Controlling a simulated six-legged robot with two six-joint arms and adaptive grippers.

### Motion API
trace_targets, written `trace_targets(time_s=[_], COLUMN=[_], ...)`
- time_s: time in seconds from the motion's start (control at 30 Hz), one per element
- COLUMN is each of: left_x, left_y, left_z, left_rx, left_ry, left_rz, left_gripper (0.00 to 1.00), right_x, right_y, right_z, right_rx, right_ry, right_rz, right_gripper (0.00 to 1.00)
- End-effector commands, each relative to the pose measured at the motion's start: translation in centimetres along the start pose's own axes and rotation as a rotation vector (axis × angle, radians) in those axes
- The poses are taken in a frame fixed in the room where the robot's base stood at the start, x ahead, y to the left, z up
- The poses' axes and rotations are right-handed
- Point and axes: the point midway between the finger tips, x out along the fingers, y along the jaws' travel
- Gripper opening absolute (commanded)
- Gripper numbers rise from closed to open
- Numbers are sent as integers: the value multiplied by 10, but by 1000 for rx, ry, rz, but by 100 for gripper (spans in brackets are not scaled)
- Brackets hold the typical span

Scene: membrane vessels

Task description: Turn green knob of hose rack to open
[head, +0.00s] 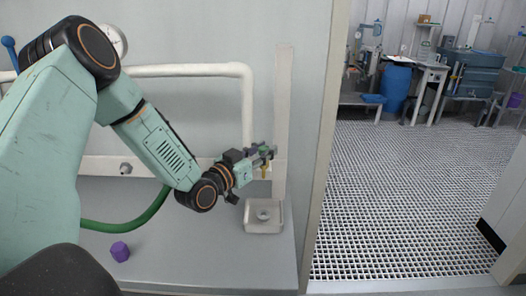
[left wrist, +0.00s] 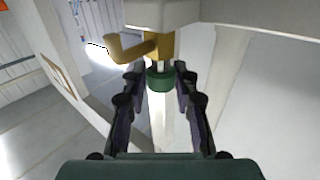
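The green knob (left wrist: 160,82) shows in the left wrist view at the end of a brass valve (left wrist: 160,45) with a bent brass spout. My left gripper (left wrist: 159,73) has one finger on each side of the knob. The fingers are open, with a narrow gap visible on both sides. In the head view, my left gripper (head: 267,153) is at the valve on the hose rack's white pipe (head: 247,105), and the brass spout (head: 265,172) hangs just below the fingers. The knob is mostly hidden there. My right gripper is not in view.
A small square basin (head: 264,228) sits below the valve. A green hose (head: 135,217) and a purple hexagonal piece (head: 120,251) are on the grey ledge (head: 215,262). A vertical white post (head: 282,100) stands behind the gripper. Open grated floor (head: 400,200) lies to the right.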

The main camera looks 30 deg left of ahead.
Motion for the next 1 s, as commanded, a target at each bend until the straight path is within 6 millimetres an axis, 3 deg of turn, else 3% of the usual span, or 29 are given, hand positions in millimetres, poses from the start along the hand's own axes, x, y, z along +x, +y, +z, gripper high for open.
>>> trace_targets(time_s=[0.3, 1.0], left_x=[0, 1], left_y=[0, 2], left_z=[1, 2], left_rx=[1, 1], left_ry=[-2, -2], left_rz=[1, -204], left_gripper=[0, 0], right_x=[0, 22], right_y=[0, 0], right_z=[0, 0], right_rx=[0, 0], right_ry=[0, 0], right_rz=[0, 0], right_gripper=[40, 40])
